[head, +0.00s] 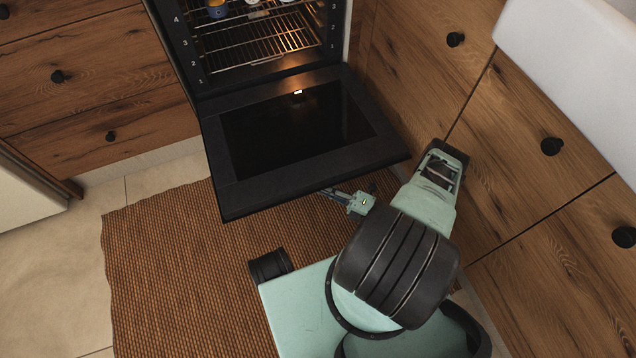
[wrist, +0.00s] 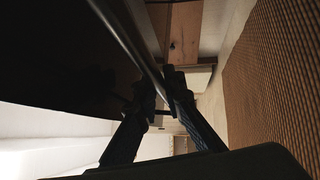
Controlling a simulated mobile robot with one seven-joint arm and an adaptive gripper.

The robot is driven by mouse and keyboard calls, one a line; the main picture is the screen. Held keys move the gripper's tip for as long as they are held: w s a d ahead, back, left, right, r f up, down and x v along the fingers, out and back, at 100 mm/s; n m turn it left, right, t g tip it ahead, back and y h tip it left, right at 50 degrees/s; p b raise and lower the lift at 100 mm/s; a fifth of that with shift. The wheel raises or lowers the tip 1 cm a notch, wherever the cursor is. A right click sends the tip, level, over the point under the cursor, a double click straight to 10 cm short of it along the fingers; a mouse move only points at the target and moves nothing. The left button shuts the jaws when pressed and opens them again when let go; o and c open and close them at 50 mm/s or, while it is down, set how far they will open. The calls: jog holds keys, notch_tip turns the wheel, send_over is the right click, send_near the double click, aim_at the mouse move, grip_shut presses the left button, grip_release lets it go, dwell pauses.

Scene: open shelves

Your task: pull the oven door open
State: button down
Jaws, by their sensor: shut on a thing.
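The black oven door (head: 302,131) is hinged along its bottom and tilted far down, close to level, with its dark window facing up. The lit oven (head: 255,50) behind it stands open. My gripper (head: 330,192) is at the door's outer edge, low and on the right side, partly hidden under it. In the wrist view the door's dark face (wrist: 60,60) fills the upper left, and a bar-like handle (wrist: 143,50) runs down between the two fingers of my gripper (wrist: 165,85). The fingers are shut on this handle. Their exact contact is dark.
Wire racks (head: 258,48) and small items, including a blue cup (head: 217,9), are inside the oven. Wooden drawers (head: 540,205) stand close on the right of my arm, and more drawers (head: 90,75) on the left. A brown woven rug (head: 170,270) covers the floor; its left side is clear.

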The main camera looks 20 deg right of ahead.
aim_at(320, 173)
jog(key=shift+d+f, duration=0.1)
jog(key=shift+d, duration=0.15)
jog(key=c, duration=2)
grip_release()
jog(key=shift+s, duration=0.1)
jog(key=shift+a, duration=0.15)
jog(key=shift+r, duration=5.1)
jog(key=shift+s+d+f, duration=0.15)
jog(key=shift+d+f, duration=2.1)
jog(key=shift+s+d+f, duration=0.15)
jog(key=shift+d+f, duration=2.1)
